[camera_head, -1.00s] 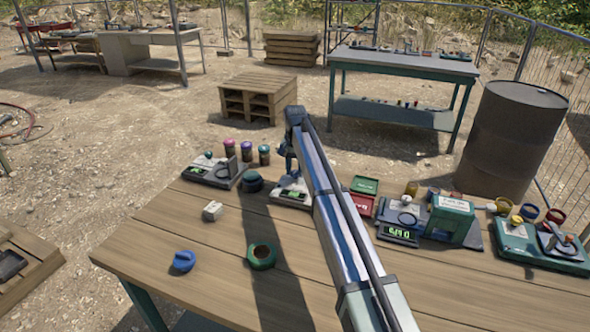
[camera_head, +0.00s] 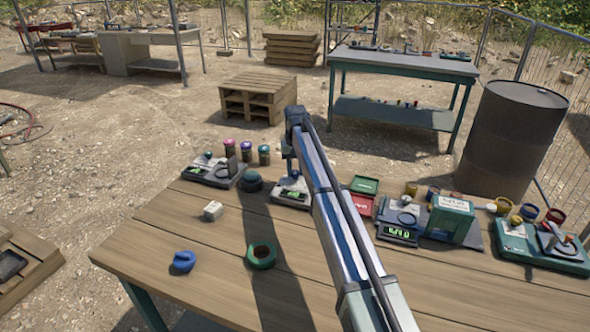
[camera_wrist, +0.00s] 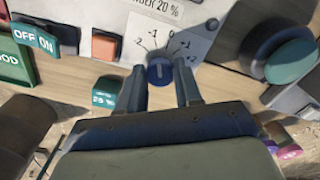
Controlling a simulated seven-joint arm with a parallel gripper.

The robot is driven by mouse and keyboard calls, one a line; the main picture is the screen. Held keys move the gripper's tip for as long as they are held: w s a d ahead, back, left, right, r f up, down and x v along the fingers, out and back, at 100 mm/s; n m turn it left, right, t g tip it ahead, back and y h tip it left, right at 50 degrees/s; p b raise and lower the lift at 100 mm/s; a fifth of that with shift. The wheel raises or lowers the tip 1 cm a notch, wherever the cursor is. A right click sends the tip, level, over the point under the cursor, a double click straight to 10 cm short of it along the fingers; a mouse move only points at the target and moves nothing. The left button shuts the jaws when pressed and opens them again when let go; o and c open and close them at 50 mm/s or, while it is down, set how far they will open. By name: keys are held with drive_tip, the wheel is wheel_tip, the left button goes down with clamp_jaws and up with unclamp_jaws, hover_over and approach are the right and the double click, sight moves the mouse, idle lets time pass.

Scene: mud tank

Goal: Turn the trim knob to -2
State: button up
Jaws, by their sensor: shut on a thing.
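The trim knob (camera_wrist: 159,73) is small, round and blue, with a pale line on top. It sits below a fan of printed marks on a light dial plate (camera_wrist: 170,40); -2, -1 and 0 are readable. The pale line points roughly up in the wrist view, between the -1 and 0 marks; its exact setting is hard to read. My gripper (camera_wrist: 160,80) is shut on the knob, one finger on each side. In the head view my gripper is largely hidden by my arm, over the device (camera_head: 290,194) with a small lit display.
A large teal knob (camera_wrist: 291,61) stands close on the right in the wrist view, and an ON/OFF block (camera_wrist: 36,39) on the left. In the head view, a green ring (camera_head: 261,256), blue piece (camera_head: 183,261) and white block (camera_head: 212,211) lie on the wooden table (camera_head: 180,225).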

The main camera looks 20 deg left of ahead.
sight(295, 172)
drive_tip(key=n, duration=0.5)
drive_tip(key=shift+n, duration=0.4)
idle(0.4)
drive_tip(key=o, duration=1)
drive_tip(key=shift+o, duration=0.2)
drive_tip(key=shift+r, duration=0.1)
wheel_tip(295, 172, up, 14)
drive_tip(key=shift+f, duration=0.2)
